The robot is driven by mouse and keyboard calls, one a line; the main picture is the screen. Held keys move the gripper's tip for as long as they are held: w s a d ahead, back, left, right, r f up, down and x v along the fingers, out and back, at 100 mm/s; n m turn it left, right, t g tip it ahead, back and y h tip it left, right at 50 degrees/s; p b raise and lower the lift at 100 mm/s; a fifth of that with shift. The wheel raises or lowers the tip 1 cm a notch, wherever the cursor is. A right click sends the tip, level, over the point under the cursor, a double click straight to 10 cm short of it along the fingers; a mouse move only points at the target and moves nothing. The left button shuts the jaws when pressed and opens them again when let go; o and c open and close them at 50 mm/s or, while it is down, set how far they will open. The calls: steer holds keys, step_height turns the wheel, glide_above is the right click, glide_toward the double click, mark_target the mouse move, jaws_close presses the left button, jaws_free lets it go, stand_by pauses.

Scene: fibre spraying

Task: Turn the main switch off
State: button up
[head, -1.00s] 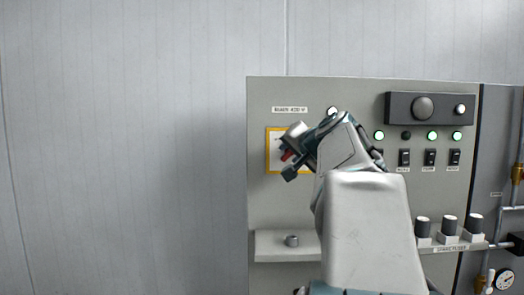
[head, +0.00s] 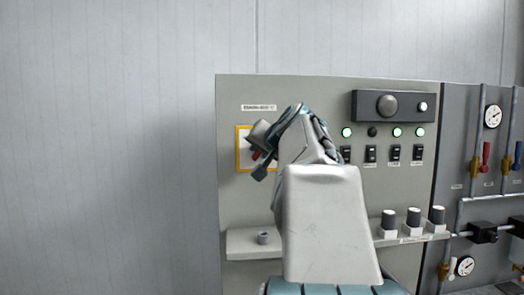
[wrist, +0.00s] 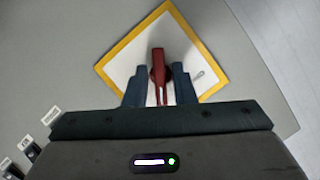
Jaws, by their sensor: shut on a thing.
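The main switch is a red handle (wrist: 158,68) on a white plate with a yellow border (wrist: 120,62). In the wrist view the plate looks rotated, like a diamond. In the head view my arm hides the right side of the plate.
A row of lamps (head: 397,132) and black rocker switches (head: 396,153) lies right of my arm. A shelf (head: 240,247) below carries a small grey ring (head: 263,237) and several black-capped fuses (head: 414,217). Pipes and gauges (head: 493,117) stand at the far right.

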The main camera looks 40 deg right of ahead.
steer(key=shift+w+a+f+n+g+h+b, duration=0.1)
steer(key=shift+n+g+h+b, duration=0.7)
steer(key=shift+n, duration=1)
steer(key=shift+a+r+n+g+h+b, duration=0.1)
steer(key=shift+n+g+h+b, duration=0.3)
steer(key=shift+n+h+b, duration=0.85)
steer(key=shift+w+a+f+n+g+h+b, duration=0.1)
steer(key=shift+n+g+h+b, duration=0.45)
steer(key=shift+n+h, duration=1.25)
steer(key=shift+d+n+y, duration=0.1)
steer(key=shift+n+y, duration=0.45)
steer(key=shift+n, duration=0.1)
steer(key=o, duration=0.7)
steer(key=b+v, duration=0.1)
steer(key=v, duration=1.3)
steer(key=shift+b, duration=0.3)
